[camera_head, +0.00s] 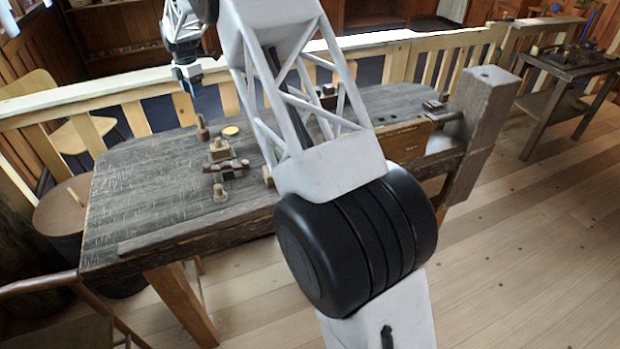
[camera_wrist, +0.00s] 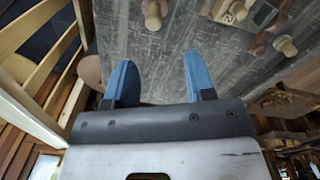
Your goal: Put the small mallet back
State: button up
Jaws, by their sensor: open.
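My gripper (camera_head: 188,88) hangs above the left part of the dark workbench (camera_head: 140,190), with its blue fingers apart and empty in the wrist view (camera_wrist: 158,85). A small upright wooden piece (camera_head: 202,131) with a thin stem and wider base stands on the bench below it, and looks most like the small mallet, though I cannot be sure. It appears to be the round piece at the top of the wrist view (camera_wrist: 153,13), clear of the fingers. My arm hides part of the bench.
A yellow disc (camera_head: 230,131), a pale wooden block piece (camera_head: 219,151), a dark reddish bar (camera_head: 227,166) and a turned peg (camera_head: 220,193) lie close together. A wooden railing (camera_head: 135,118) runs behind the bench. The bench's left front is clear.

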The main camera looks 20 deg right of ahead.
jog(key=s+d+r+m, duration=0.3)
jog(key=s+r+m, duration=0.15)
jog(key=s, duration=0.55)
jog(key=s+d+r+m+t, duration=0.1)
jog(key=s+d+r+m, duration=0.2)
jog(key=s+r, duration=0.55)
jog(key=s+d+r+m, duration=0.3)
jog(key=s+d, duration=0.1)
jog(key=s, duration=0.9)
jog(key=s+d+f+m, duration=0.1)
jog(key=s+m, duration=0.3)
jog(key=s, duration=0.8)
jog(key=s+d+f+m+t, duration=0.1)
jog(key=s+d+f+m, duration=0.1)
jog(key=s, duration=1.1)
jog(key=s+d+f+m, duration=0.2)
jog(key=s+m, duration=0.4)
jog(key=s, duration=0.6)
jog(key=shift+s+f+m+t, duration=0.3)
jog(key=shift+f+m, duration=0.05)
jog(key=shift+f, duration=0.4)
